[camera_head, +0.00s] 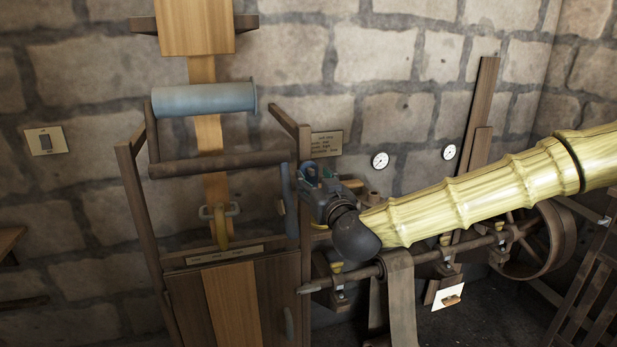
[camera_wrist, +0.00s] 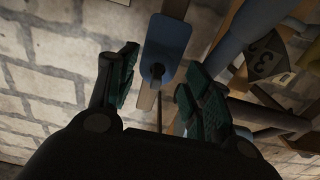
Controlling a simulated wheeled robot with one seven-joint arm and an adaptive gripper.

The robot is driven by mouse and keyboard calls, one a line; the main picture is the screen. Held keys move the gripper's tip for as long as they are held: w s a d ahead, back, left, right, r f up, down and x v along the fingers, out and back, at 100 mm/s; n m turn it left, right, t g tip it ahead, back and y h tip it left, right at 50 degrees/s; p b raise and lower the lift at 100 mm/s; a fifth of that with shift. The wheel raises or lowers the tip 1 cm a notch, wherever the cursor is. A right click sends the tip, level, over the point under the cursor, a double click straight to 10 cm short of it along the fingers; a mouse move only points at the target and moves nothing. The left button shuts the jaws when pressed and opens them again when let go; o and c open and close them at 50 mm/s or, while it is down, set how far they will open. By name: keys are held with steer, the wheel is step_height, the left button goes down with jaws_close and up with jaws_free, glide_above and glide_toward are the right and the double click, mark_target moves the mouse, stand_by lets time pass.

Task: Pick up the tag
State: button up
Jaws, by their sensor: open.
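A dark tag-like plate marked "3" (camera_wrist: 265,60) shows at the upper right of the wrist view, right of my fingers and apart from them. I cannot tell for certain that it is the task's tag, and I cannot pick it out in the head view. My gripper (camera_wrist: 163,82) is open, with nothing held between its teal-padded fingers. A blue paddle-shaped piece with a dark hole (camera_wrist: 166,38) lies beyond the gap between the fingertips. In the head view my gripper (camera_head: 314,174) is just right of an upright blue strip (camera_head: 290,200), by the wooden frame.
A wooden frame (camera_head: 132,200) with a grey-blue roller (camera_head: 204,98) stands at left. A sign plate (camera_head: 326,144) and two gauges (camera_head: 380,160) are on the stone wall. A shaft with a large wheel (camera_head: 540,240) runs below my arm. A white card (camera_head: 446,293) is lower right.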

mark_target(309, 175)
steer(key=shift+f+p+x, duration=0.2)
steer(key=shift+p+x, duration=0.8)
steer(key=shift+x, duration=1.75)
steer(key=shift+d, duration=0.1)
steer(key=c, duration=0.5)
